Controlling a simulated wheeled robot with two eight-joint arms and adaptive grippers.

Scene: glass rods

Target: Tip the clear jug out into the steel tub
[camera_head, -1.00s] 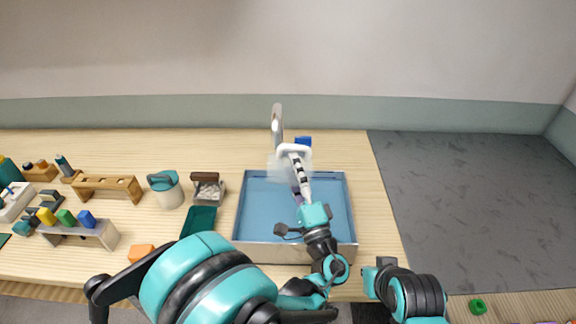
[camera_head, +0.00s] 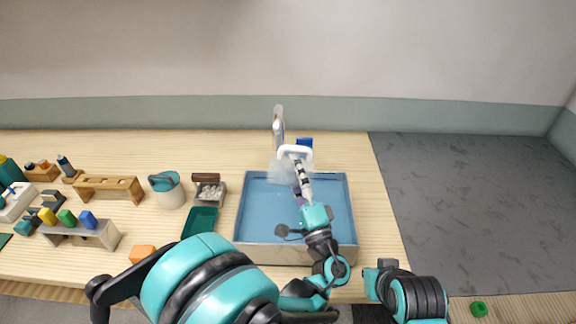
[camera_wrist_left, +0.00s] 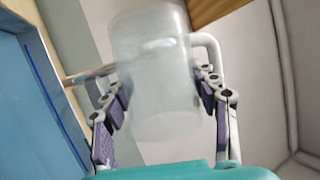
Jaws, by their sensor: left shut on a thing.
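The clear jug (camera_head: 281,172) is a pale, see-through shape over the back part of the steel tub (camera_head: 262,253), which has a blue inside. My left gripper (camera_head: 300,172) reaches over the tub. In the left wrist view the jug (camera_wrist_left: 153,75) is cloudy and stands between the two purple-padded fingers of my left gripper (camera_wrist_left: 163,98), which are shut on it. In that view the picture is rolled against the tub and wall, so the jug looks strongly tilted. I cannot tell what is in it.
A grey tap (camera_head: 278,125) stands behind the tub, close to the jug. A blue object (camera_head: 304,142) is behind my gripper. A lidded pot (camera_head: 168,190), a box of pale pieces (camera_head: 208,190) and a green tray (camera_head: 199,222) stand left of the tub.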

